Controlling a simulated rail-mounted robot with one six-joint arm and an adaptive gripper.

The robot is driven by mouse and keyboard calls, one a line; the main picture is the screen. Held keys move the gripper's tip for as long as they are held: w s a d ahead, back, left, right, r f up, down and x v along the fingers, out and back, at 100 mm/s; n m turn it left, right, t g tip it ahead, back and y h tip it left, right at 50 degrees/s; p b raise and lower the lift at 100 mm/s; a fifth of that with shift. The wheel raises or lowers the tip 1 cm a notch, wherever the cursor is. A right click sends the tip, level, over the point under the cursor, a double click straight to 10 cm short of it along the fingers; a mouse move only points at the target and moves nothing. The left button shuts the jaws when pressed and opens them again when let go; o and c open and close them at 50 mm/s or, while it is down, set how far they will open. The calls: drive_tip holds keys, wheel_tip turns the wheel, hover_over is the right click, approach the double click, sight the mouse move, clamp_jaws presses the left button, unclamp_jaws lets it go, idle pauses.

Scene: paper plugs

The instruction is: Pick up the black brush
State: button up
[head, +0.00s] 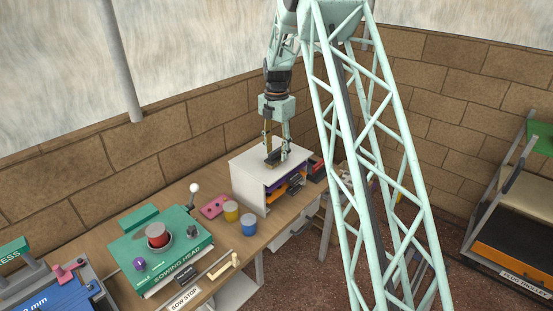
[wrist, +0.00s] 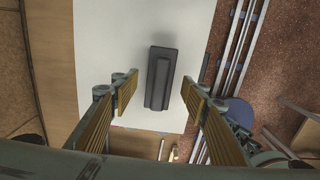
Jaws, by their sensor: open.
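The black brush (wrist: 161,76) appears as a dark oblong block with a raised ridge, lying on the white top of a small cabinet (wrist: 98,40). In the head view the dark block (head: 273,158) sits on the cabinet top under my gripper (head: 276,152). In the wrist view my gripper (wrist: 160,98) is open, with one tan-padded finger on each side of the brush in the picture. Nothing is held. The brush's long side runs roughly parallel to the finger pads. How much height is left between fingertips and brush is hard to tell.
The white cabinet (head: 247,186) stands on the wooden bench by the brick wall, with coloured items on its open shelves. Left of it are a blue pot (head: 249,226), a yellow pot (head: 231,212), a pink block (head: 213,206) and the green sowing head (head: 180,262).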

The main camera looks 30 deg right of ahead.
drive_tip(key=shift+f, duration=1.3)
drive_tip(key=shift+c, duration=0.3)
drive_tip(key=c, duration=0.9)
